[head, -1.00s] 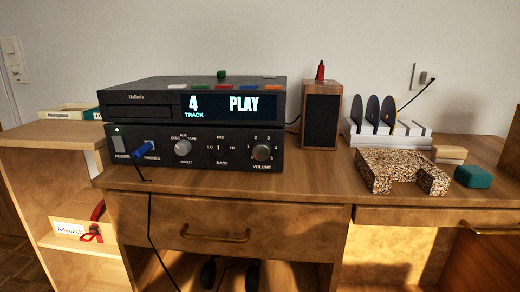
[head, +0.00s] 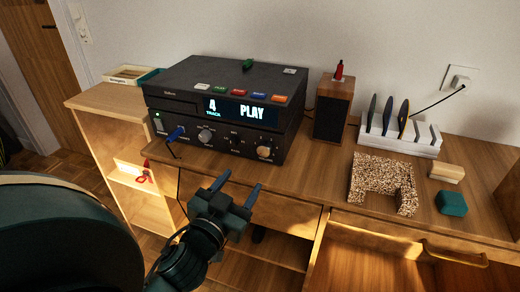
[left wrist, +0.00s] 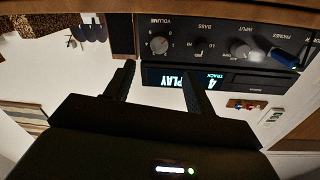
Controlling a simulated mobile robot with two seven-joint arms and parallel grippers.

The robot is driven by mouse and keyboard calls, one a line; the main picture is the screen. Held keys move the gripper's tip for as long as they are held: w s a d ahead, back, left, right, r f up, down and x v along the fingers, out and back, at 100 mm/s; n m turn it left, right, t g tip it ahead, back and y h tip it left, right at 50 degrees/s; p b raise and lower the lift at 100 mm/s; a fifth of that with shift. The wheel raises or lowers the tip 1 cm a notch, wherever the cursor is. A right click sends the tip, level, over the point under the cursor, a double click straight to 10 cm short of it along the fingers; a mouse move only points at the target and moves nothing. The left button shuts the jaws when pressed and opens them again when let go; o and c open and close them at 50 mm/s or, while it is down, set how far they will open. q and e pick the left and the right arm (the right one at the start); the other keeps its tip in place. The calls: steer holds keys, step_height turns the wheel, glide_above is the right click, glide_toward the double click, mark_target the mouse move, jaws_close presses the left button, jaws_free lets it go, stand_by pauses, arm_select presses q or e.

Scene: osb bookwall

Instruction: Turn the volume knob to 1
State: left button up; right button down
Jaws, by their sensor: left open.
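The volume knob (head: 264,152) is a round metallic knob at the right end of the black amplifier's front (head: 215,144). Numbers are printed around it, but its pointer setting is too small to read for sure. My left gripper (head: 237,188) is open and empty, in front of and below the amplifier, a little left of the knob and apart from it. In the left wrist view, which shows the scene upside down, the knob (left wrist: 158,46) lies beyond the open fingers (left wrist: 158,72). My right gripper is not in view.
A black player (head: 225,85) with a lit display reading track 4, PLAY sits on the amplifier. A blue plug (head: 176,133) with a cable sticks out of the front. A speaker (head: 333,108) stands right of it. A speckled block (head: 383,184) and a white rack (head: 400,140) are further right.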

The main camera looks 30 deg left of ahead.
mark_target(263, 152)
arm_select(q)
steer(key=w, duration=0.3)
steer(key=w+a, duration=0.1)
steer(key=w, duration=0.3)
steer(key=w+a+p, duration=0.1)
steer(key=w, duration=0.3)
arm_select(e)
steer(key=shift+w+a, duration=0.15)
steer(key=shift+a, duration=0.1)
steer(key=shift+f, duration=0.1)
arm_select(q)
steer(key=shift+d, duration=0.1)
steer(key=c, duration=1)
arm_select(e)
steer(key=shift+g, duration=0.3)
